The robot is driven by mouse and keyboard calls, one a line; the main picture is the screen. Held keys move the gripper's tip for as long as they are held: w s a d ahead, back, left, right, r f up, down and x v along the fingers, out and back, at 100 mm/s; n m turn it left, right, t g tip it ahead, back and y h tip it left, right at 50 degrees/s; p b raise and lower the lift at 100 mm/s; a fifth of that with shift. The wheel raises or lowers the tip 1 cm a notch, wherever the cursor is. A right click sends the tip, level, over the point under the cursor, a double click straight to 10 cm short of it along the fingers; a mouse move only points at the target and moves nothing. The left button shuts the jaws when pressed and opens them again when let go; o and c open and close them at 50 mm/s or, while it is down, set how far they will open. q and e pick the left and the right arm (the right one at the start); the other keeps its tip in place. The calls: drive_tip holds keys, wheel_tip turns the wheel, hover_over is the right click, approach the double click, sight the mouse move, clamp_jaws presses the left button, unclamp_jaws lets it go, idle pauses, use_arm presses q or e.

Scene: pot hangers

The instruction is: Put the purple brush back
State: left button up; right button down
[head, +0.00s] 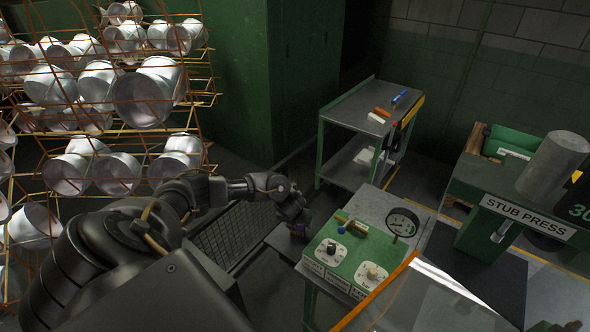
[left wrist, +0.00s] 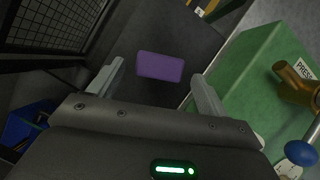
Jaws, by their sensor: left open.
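The purple brush (left wrist: 160,67) shows in the left wrist view as a plain purple block on a dark grey surface (left wrist: 150,30). My left gripper (left wrist: 158,72) is open, with one finger on each side of the brush in that picture; I cannot tell how far above it the fingers are. In the head view my left gripper (head: 298,222) points down beside the green control box (head: 345,255) and hides most of the brush. My right gripper is not in view.
A grey cart (head: 350,108) behind holds orange, white and blue pieces. A rack of metal pots (head: 150,95) stands at the left. The stub press (head: 525,215) is at the right. A blue bin (left wrist: 22,128) lies lower left in the wrist view.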

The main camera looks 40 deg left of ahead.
use_arm(q)
drive_tip(key=v, duration=0.6)
drive_tip(key=shift+d, duration=0.1)
idle(0.4)
